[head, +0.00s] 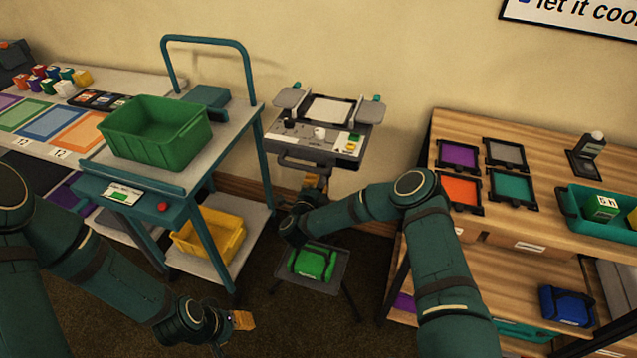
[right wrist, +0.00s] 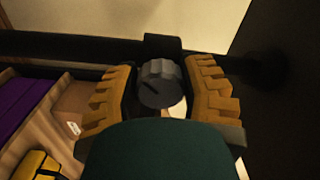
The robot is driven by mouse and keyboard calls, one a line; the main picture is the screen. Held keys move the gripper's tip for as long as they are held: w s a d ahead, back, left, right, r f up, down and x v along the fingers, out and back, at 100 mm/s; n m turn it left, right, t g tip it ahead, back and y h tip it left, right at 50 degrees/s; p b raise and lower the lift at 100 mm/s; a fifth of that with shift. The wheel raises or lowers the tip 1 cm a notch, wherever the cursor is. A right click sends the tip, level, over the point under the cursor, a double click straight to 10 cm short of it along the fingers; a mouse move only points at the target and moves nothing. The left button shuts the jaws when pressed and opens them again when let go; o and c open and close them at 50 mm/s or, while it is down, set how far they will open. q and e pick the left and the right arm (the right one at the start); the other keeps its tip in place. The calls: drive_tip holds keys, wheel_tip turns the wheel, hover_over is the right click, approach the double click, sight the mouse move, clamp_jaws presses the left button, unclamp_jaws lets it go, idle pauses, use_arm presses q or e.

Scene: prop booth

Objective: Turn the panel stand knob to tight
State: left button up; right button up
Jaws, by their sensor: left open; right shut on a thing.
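The panel stand (head: 346,143) stands against the wall in the middle of the head view. Its grey ribbed knob (right wrist: 160,84) shows in the right wrist view, with a dark mark pointing to the upper left. My right gripper (head: 315,182) is just below the front of the stand; its tan fingers (right wrist: 165,95) stand on both sides of the knob, shut on it. In the head view the knob is hidden and no tight marking can be read. My left gripper (head: 242,320) is open and empty, low over the floor at the bottom.
A teal cart (head: 225,128) with a green crate (head: 155,135) is on the left, with a yellow bin (head: 208,235) on its lower shelf. A wooden bench (head: 520,160) stands on the right. A low stool (head: 318,285) bears a green bag (head: 313,263) below my right wrist.

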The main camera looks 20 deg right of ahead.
drive_tip(key=shift+r+m, duration=0.15)
drive_tip(key=shift+m, duration=0.45)
drive_tip(key=o, duration=1.2)
drive_tip(key=shift+w, duration=0.1)
drive_tip(key=v, duration=0.7)
drive_tip(key=shift+s+a, duration=0.2)
drive_tip(key=shift+s, duration=0.05)
